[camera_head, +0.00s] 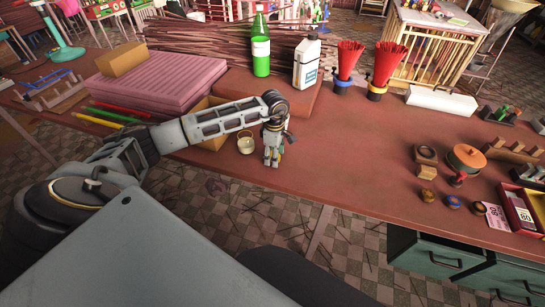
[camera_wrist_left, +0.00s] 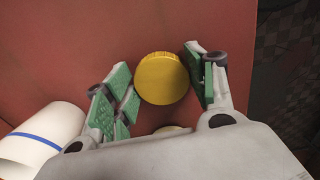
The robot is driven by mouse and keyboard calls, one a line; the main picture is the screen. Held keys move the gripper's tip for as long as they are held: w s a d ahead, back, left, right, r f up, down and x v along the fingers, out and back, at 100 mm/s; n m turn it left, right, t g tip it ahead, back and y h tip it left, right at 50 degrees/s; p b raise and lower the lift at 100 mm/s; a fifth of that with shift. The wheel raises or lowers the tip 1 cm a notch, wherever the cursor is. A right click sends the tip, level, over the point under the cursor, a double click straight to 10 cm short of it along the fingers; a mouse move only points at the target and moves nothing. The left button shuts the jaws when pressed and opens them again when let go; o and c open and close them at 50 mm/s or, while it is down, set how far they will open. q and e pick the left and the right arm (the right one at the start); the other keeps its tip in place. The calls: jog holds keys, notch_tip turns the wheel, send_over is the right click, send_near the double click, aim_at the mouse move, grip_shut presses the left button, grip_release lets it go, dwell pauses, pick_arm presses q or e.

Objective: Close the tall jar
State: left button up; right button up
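My left gripper (camera_head: 272,160) points down near the table's front edge. In the left wrist view its green-padded fingers (camera_wrist_left: 162,88) are spread, one on each side of a round yellow lid (camera_wrist_left: 162,78). Narrow gaps seem to show between pads and lid; whether they touch is hard to tell. A small cream jar (camera_head: 246,143) stands just left of the gripper in the head view. A cream cylinder with a blue band (camera_wrist_left: 40,140) is at the lower left of the left wrist view, perhaps this jar. My right gripper is out of view.
A tan box (camera_head: 207,135) stands behind my left arm. A green bottle (camera_head: 261,50), a white bottle (camera_head: 307,62) and bundles of red sticks (camera_head: 350,58) stand farther back. Several small wooden pieces lie at the right. The tabletop (camera_head: 350,150) right of the gripper is clear.

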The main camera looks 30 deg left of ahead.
pick_arm(q)
jog(key=shift+r, duration=0.55)
notch_tip(320, 180, up, 3)
jog(key=shift+r, duration=0.1)
notch_tip(320, 180, up, 4)
jog(key=shift+r+b, duration=0.25)
jog(key=shift+b, duration=0.15)
jog(key=shift+r, duration=0.65)
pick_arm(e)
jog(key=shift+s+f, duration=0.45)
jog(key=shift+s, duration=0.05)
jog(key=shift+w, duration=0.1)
